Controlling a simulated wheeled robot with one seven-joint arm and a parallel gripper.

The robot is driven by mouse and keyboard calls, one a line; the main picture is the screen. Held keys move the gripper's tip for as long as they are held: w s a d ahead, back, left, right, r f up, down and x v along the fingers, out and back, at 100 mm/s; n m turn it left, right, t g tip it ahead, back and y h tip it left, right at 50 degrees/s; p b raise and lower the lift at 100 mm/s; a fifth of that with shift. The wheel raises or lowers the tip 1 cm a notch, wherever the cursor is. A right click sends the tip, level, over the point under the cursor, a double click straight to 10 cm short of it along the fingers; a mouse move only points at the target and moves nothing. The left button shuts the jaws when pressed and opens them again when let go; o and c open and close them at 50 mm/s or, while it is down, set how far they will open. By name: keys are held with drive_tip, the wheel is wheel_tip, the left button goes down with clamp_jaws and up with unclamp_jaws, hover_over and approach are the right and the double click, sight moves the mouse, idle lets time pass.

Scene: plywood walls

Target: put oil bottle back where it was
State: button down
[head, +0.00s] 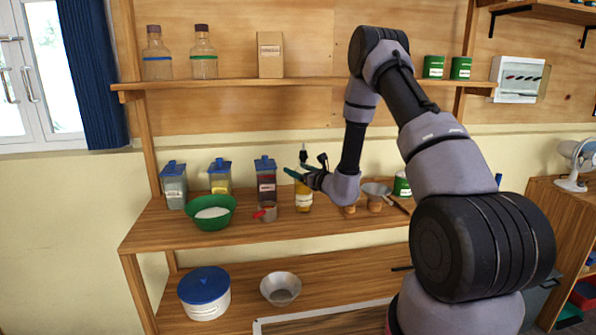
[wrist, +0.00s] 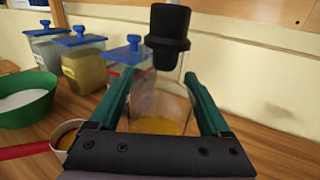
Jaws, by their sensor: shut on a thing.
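The oil bottle (head: 303,197) is upright, with yellow oil low in it and a dark cap. It is at the middle of the wooden worktop in the head view; I cannot tell whether its base touches the wood. My gripper (head: 299,172) is shut on the bottle from the right. In the wrist view the clear bottle (wrist: 160,105) stands between the two green fingers of my gripper (wrist: 160,95), with its black cap above them. The fingers hide parts of its sides.
Left of the bottle are a red-handled cup (head: 266,212), a green bowl (head: 211,212) of white powder and blue-lidded containers (head: 266,180). A funnel (head: 376,190) stands to the right. A shelf (head: 300,83) runs above, holding two bottles (head: 204,55) and a box (head: 270,55).

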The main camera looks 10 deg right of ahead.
unclamp_jaws()
drive_tip(key=shift+f, duration=0.1)
